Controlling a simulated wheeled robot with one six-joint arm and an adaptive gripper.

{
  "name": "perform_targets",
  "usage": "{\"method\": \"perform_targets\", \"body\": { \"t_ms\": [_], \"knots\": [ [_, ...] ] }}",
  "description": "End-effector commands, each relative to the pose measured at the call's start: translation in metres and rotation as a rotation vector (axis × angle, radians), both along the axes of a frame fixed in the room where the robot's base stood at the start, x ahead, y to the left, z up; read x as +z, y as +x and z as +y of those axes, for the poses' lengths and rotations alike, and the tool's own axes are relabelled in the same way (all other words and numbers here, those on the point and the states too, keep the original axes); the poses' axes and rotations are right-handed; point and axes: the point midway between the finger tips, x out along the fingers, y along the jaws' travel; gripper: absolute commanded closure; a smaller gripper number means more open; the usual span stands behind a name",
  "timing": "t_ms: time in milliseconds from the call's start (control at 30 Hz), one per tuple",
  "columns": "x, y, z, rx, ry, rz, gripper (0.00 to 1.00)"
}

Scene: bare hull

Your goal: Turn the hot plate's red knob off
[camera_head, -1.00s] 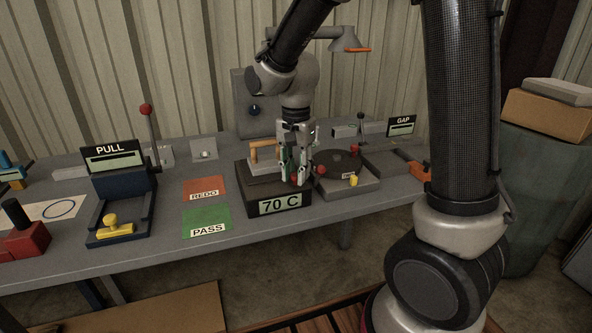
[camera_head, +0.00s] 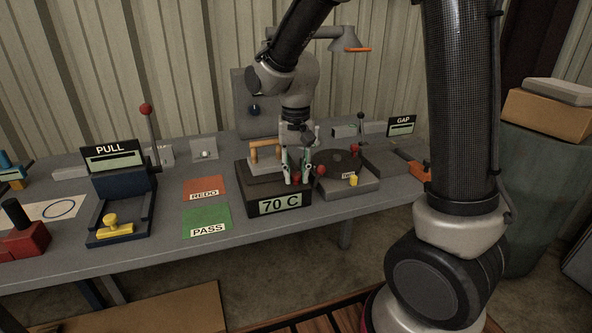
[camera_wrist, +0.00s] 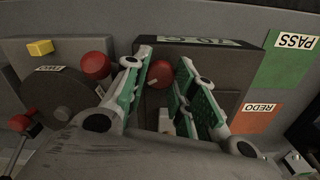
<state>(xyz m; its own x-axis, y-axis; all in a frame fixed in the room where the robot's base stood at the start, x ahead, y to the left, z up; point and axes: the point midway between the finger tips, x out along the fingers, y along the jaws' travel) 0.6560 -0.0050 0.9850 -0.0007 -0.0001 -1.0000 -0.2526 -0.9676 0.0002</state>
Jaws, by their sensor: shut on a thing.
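The hot plate (camera_head: 246,196) is a dark box with a sign reading "70 C" (camera_head: 280,204) on its front. Its red knob (camera_head: 296,178) is on top near the front right corner. My gripper (camera_head: 297,172) points down over that corner, with its fingers either side of the knob. In the wrist view the red knob (camera_wrist: 160,73) shows between the green-padded fingers (camera_wrist: 162,85), with a small pale mark on it. The gripper is shut on the knob; the contact on the right finger is hard to see.
A block with a wooden handle (camera_head: 265,151) sits on the hot plate behind the knob. Close to the right is a grey unit with a dark disc (camera_head: 338,163), a red ball (camera_head: 320,170) and a yellow piece (camera_head: 353,181). REDO (camera_head: 204,187) and PASS (camera_head: 207,221) mats lie left.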

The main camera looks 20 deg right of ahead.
Motion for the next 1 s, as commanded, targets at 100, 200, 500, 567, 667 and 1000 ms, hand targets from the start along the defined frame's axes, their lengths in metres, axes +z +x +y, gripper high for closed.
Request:
{"method": "perform_targets", "body": {
  "t_ms": [100,200,500,567,667,1000],
  "knots": [
    [0.0006,0.0006,0.0002,0.11,0.001,-0.002,0.97],
    [0.0007,0.0006,0.0002,0.205,0.001,-0.002,0.97],
    [0.0007,0.0007,0.0001,0.49,0.0,-0.002,0.97],
    [0.0008,0.0007,0.0001,0.547,0.0,-0.002,0.97],
    [0.0008,0.0008,0.0001,0.64,0.0,-0.002,0.97],
    [0.0009,0.0009,0.0002,0.901,0.0,-0.003,0.97]
  ]
}}
